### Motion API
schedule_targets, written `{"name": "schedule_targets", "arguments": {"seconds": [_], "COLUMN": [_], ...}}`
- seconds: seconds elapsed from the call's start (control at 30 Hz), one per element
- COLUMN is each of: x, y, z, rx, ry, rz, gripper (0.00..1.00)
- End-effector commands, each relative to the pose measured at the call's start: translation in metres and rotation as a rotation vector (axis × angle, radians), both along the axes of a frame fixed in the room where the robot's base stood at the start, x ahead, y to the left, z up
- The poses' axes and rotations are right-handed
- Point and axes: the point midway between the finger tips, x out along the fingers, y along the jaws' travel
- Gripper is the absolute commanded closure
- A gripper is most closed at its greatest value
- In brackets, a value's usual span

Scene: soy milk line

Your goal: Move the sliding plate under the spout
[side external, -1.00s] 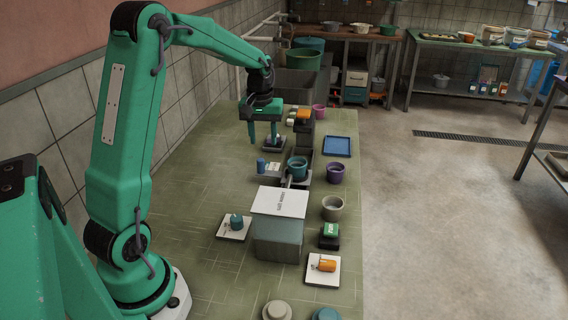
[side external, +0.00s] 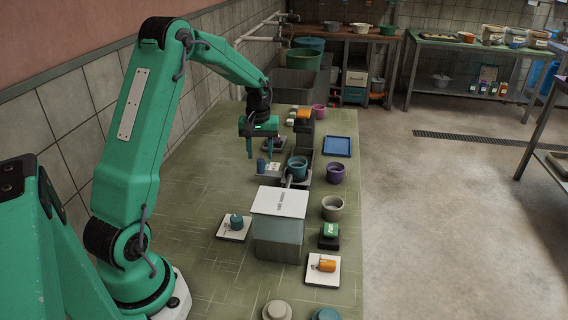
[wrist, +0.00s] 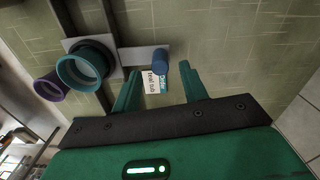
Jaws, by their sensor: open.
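The sliding plate (side external: 266,180) is a flat grey strip with a blue upright peg (side external: 261,166) and a white label beside the peg. In the wrist view the plate (wrist: 136,55) runs from the peg (wrist: 160,68) toward a teal tub (wrist: 82,66). The tub also shows in the side view (side external: 297,167), in the grey channel past the plate. A short grey spout (side external: 288,181) comes from the box with a white lid (side external: 281,201). My gripper (side external: 262,150) is open and empty above the peg. In the wrist view the peg shows between its fingertips (wrist: 159,72).
A purple tub (side external: 336,173) and a grey tub (side external: 332,208) stand right of the channel. A blue tray (side external: 337,146) lies behind them. A white pad (side external: 234,229) with a teal object is in front. The green mat (side external: 193,205) is clear on the left.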

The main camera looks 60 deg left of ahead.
Motion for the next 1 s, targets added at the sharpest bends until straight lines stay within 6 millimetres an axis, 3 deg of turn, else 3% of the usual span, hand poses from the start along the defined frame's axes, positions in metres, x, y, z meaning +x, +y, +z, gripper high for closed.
{"name": "schedule_targets", "arguments": {"seconds": [0.3, 0.73, 0.77, 0.9, 1.0], "x": [0.0, 0.0, 0.0, 0.0, 0.0], "y": [0.0, 0.0, 0.0, 0.0, 0.0], "z": [-0.036, -0.045, -0.045, -0.044, -0.044], "rx": [-0.001, 0.001, 0.001, 0.001, 0.001], "ry": [0.002, -0.001, -0.001, -0.001, -0.001], "rz": [0.0, 0.0, 0.0, 0.0, 0.0], "gripper": [0.57, 0.57, 0.59, 0.86, 1.0]}}
